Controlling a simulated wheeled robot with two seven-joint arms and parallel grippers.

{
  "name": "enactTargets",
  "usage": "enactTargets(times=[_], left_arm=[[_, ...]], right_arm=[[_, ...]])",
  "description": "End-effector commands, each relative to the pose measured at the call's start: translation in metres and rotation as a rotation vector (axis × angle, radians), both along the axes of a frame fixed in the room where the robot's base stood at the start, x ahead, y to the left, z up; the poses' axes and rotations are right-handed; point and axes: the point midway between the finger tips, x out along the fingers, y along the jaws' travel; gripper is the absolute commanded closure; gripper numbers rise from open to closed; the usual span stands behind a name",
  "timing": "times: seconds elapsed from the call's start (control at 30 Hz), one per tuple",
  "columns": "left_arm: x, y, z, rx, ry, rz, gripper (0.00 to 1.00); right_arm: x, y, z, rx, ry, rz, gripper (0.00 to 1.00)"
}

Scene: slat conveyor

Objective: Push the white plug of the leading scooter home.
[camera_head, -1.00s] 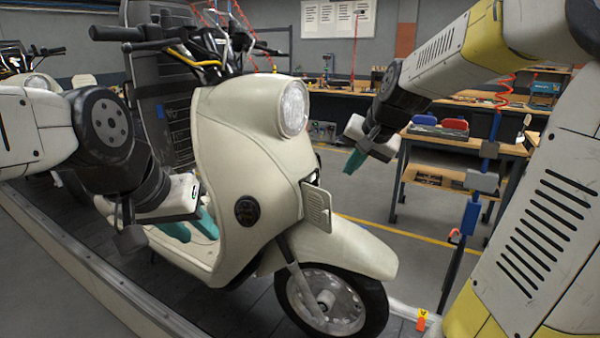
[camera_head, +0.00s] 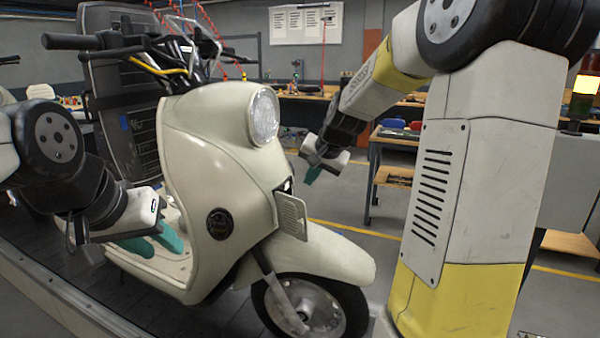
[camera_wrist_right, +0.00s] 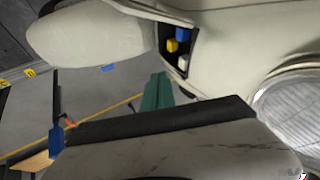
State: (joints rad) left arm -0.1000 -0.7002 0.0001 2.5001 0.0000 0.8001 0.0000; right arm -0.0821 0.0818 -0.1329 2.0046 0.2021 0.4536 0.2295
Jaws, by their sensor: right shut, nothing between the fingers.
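The leading scooter (camera_head: 215,140) is cream and stands upright on the conveyor. Below its headlight (camera_head: 263,116) is a small dark opening (camera_head: 285,187) beside a slotted panel (camera_head: 291,216). In the right wrist view, that opening holds a blue plug (camera_wrist_right: 182,34), a yellow plug (camera_wrist_right: 173,46) and the white plug (camera_wrist_right: 183,62); how deep the white plug sits, I cannot tell. My right gripper (camera_head: 311,175) is shut and empty, apart from the scooter's front; its teal fingers (camera_wrist_right: 157,91) also show in the wrist view. My left gripper (camera_head: 152,243) is open beside the footboard.
The front fender (camera_head: 315,255) juts out below the opening. Handlebars (camera_head: 150,45) and cables rise above. A bench (camera_head: 385,142) with bins stands behind my right arm. The conveyor edge (camera_head: 60,300) runs along the lower left. Floor is clear between scooter and bench.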

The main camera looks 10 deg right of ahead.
Motion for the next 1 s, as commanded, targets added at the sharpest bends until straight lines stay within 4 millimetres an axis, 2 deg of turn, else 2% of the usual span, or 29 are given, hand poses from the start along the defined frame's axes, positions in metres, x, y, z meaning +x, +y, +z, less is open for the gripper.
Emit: enactTargets(times=[0.1, 0.27, 0.4, 0.53, 1.0], left_arm=[[0.000, 0.000, 0.000, 0.000, 0.000, 0.000, 0.64], [0.000, 0.000, 0.000, 0.000, 0.000, 0.000, 0.64], [0.000, 0.000, 0.000, 0.000, 0.000, 0.000, 0.64], [0.000, 0.000, 0.000, 0.000, 0.000, 0.000, 0.64], [0.000, 0.000, 0.000, 0.000, 0.000, 0.000, 0.64]], right_arm=[[0.015, 0.005, -0.024, 0.000, 0.006, 0.000, 1.00], [0.034, 0.012, -0.046, 0.000, 0.002, 0.000, 1.00], [0.045, 0.032, -0.043, -0.001, -0.002, 0.005, 1.00], [0.051, 0.040, -0.043, -0.001, 0.000, 0.003, 1.00], [0.055, 0.045, -0.043, -0.001, 0.000, 0.002, 1.00]])
